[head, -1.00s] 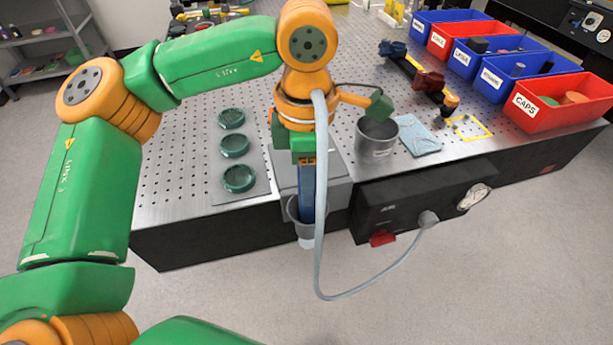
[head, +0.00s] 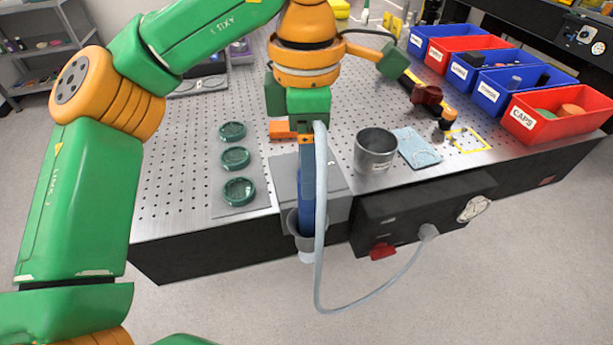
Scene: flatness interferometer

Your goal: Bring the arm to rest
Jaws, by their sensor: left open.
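My left arm, green and orange, comes in from the left and reaches over the front edge of the bench. Its gripper (head: 292,108) points down and is open, just above the top of a blue hand tool (head: 306,195). The tool stands upright in a grey cup-like holder (head: 294,222) at the bench's front edge. A pale hose (head: 321,220) runs from near the tool's top down to a black box. Whether the fingers still touch the tool's top, I cannot tell. My right gripper does not show.
The perforated bench (head: 180,190) carries several green round discs (head: 238,191) on a plate, a metal cup (head: 376,150), a blue cloth (head: 416,148) and a yellow-marked square (head: 470,141). Labelled bins, including a red one (head: 548,125), line the right. The black box (head: 410,218) with a gauge hangs in front.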

